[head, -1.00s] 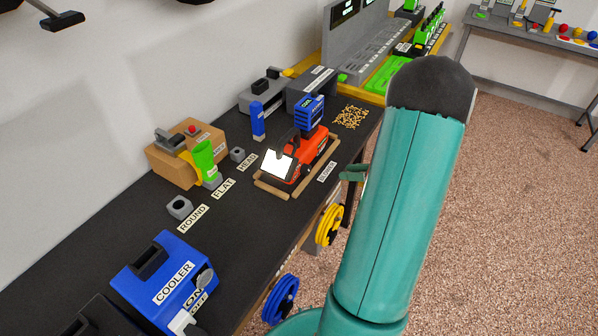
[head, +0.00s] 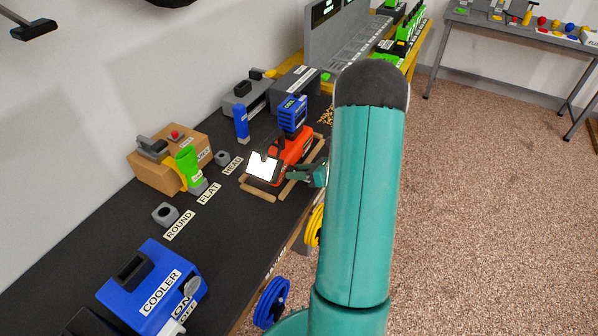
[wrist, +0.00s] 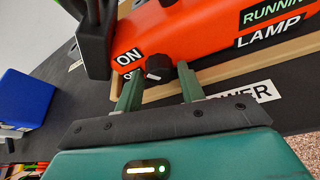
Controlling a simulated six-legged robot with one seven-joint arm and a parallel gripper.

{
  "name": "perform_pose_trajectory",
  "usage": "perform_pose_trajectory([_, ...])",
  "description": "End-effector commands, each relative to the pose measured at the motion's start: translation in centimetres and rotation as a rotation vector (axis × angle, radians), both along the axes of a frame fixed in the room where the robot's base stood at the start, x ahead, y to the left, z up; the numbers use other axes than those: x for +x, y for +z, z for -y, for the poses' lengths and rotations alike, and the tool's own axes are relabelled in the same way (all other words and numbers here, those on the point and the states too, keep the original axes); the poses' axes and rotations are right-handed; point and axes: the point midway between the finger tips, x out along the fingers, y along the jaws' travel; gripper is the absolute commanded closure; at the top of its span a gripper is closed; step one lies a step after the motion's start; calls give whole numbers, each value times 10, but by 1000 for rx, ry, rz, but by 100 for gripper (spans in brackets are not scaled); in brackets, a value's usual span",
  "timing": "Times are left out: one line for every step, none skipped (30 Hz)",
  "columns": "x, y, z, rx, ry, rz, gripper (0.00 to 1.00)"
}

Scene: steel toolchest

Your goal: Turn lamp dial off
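The orange lamp (head: 292,146) lies in a tan frame on the dark bench, its white face lit. In the wrist view the lamp (wrist: 185,38) carries the labels "RUNNING" and "LAMP". Its black dial (wrist: 157,67) sits low on the side, beside the "ON" label (wrist: 129,57); a second label under it is partly hidden. My gripper (wrist: 160,74) is open, its two green fingertips on either side of the dial. I cannot tell whether they touch it. In the head view my gripper (head: 306,173) is at the lamp's right side, partly hidden by my arm.
A blue cooler (head: 152,287) stands at the near left of the bench. Open floor lies right.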

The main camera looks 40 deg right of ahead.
Motion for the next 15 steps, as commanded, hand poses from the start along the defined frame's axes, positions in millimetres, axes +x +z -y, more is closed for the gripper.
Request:
perform_pose_trajectory([0, 0, 0, 0, 0, 0, 61])
perform_pose_trajectory([0, 0, 0, 0, 0, 0, 61])
perform_pose_trajectory([0, 0, 0, 0, 0, 0, 61])
perform_pose_trajectory([0, 0, 0, 0, 0, 0, 61])
perform_pose_trajectory([0, 0, 0, 0, 0, 0, 61])
perform_pose_trajectory([0, 0, 0, 0, 0, 0, 67])
perform_pose_trajectory([0, 0, 0, 0, 0, 0, 73])
perform_pose_trajectory([0, 0, 0, 0, 0, 0, 79])
perform_pose_trajectory([0, 0, 0, 0, 0, 0, 87])
perform_pose_trajectory([0, 0, 0, 0, 0, 0, 92])
perform_pose_trajectory([0, 0, 0, 0, 0, 0, 93])
perform_pose_trajectory([0, 0, 0, 0, 0, 0, 93])
perform_pose_trajectory([0, 0, 0, -2, 1, 1, 93])
perform_pose_trajectory([0, 0, 0, -4, 0, 1, 93])
perform_pose_trajectory([0, 0, 0, -11, -1, 5, 93])
